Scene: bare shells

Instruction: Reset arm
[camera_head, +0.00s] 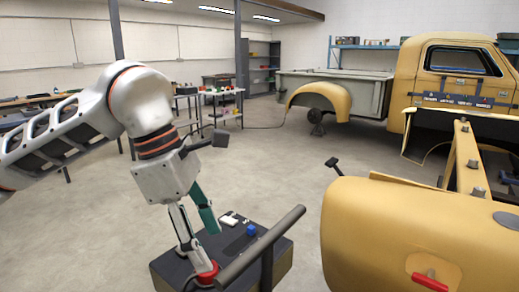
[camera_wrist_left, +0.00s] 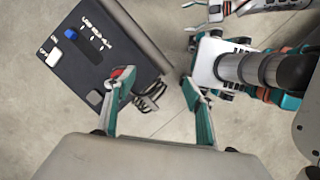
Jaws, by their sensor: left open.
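My left arm comes in from the left in the head view, and its gripper (camera_head: 210,250) hangs down over a dark box-shaped console (camera_head: 168,268). The fingers are spread with nothing seen between them. In the left wrist view the open left gripper (camera_wrist_left: 155,85) has one fingertip at a red knob (camera_wrist_left: 122,72) on the console's edge. The red knob (camera_head: 207,275) also shows by that fingertip in the head view; I cannot tell whether they touch. The console carries a blue button (camera_head: 251,229) and a white switch (camera_head: 229,219). Part of my right gripper (camera_wrist_left: 208,14) seems to show at the wrist view's top edge.
A grey handlebar (camera_head: 262,246) rises beside the console, close to the gripper. A yellow truck body part (camera_head: 390,235) with a red handle (camera_head: 428,283) stands at the right. A yellow truck (camera_head: 440,75) and workbenches (camera_head: 215,95) are further back. The middle floor is clear.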

